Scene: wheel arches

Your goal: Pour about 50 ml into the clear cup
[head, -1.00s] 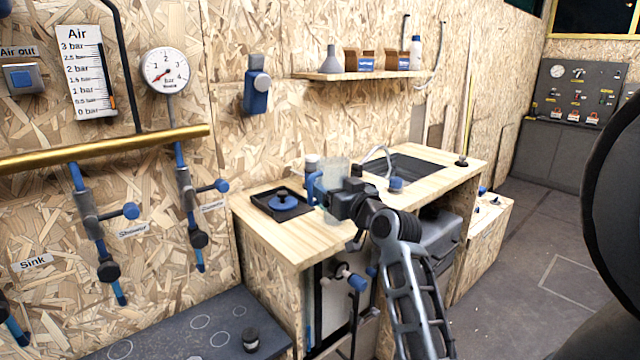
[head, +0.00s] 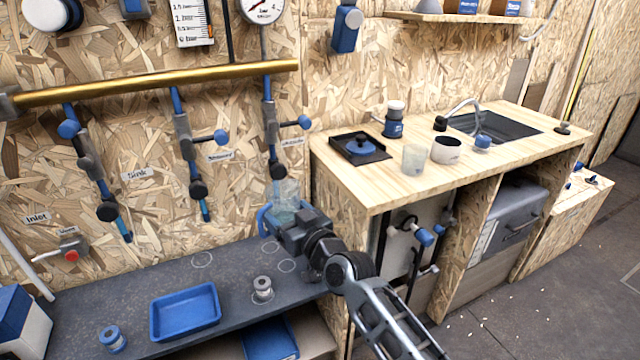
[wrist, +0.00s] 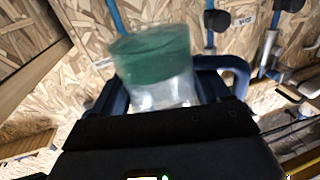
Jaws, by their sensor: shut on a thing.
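My gripper (head: 277,220) is shut on a clear container (head: 287,196) and holds it in the air above the dark bench, in front of the pipe wall. In the wrist view the container (wrist: 152,65) sits between the blue fingers. Its far part looks green and its near part clear; I cannot tell whether the green is liquid. A clear cup (head: 414,159) stands upright on the wooden counter (head: 375,192), to the right of my gripper and apart from it. Its contents cannot be made out.
A white cup with a dark inside (head: 446,150) stands close right of the clear cup. A burner plate (head: 360,148), a blue-and-white jar (head: 394,120) and a sink (head: 495,124) share the counter. A blue tray (head: 185,312) and small weights (head: 262,288) lie on the dark bench (head: 120,295).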

